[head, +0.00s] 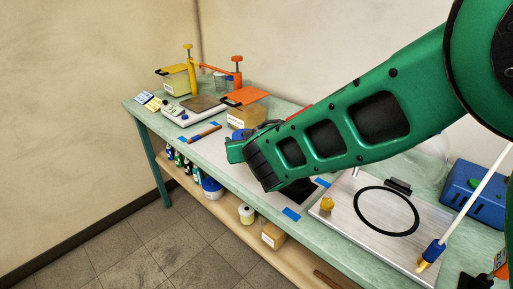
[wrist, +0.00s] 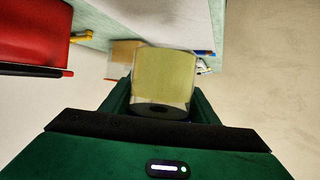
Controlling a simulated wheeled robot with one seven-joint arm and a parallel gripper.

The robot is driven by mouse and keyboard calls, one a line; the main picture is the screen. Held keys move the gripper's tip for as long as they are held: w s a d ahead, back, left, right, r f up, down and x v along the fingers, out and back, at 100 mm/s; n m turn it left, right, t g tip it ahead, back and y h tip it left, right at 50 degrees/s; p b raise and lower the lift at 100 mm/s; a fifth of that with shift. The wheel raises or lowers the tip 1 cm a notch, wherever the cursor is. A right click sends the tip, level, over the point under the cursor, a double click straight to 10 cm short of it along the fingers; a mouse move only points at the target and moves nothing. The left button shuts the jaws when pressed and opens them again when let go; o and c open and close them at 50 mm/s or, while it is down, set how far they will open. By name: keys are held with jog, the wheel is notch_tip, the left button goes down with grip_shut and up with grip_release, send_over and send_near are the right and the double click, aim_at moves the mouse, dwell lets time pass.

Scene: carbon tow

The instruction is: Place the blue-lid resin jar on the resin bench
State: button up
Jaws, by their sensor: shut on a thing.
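In the wrist view my gripper (wrist: 160,108) is shut on a clear jar with pale yellow contents (wrist: 163,72), held between the two green fingers. A dark round end of the jar shows near the palm. In the head view the held jar is mostly hidden by my gripper. I cannot tell whether the jar touches the bench.
An orange dispensing stand (head: 238,80) and a yellow one (head: 190,66) stand at the far end, with a scale (head: 186,110) in front. A metal plate with a black ring (head: 345,215) and a blue device (head: 474,193) are near right. The shelf below holds a blue-and-white tub (head: 212,188).

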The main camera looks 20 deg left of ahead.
jog(key=w+f, duration=0.1)
jog(key=w, duration=0.1)
jog(key=w+f, duration=0.1)
jog(key=w, duration=0.1)
jog(key=w+d+f, duration=0.1)
jog(key=w+f, duration=0.1)
jog(key=w, duration=0.1)
jog(key=shift+w+f, duration=0.1)
jog(key=shift+f, duration=1.95)
jog(key=shift+f, duration=0.15)
jog(key=o, duration=1.2)
jog(key=shift+o, duration=0.2)
jog(key=shift+d+r, duration=0.1)
jog(key=shift+r, duration=0.1)
jog(key=v, duration=1.2)
jog(key=shift+f, duration=0.1)
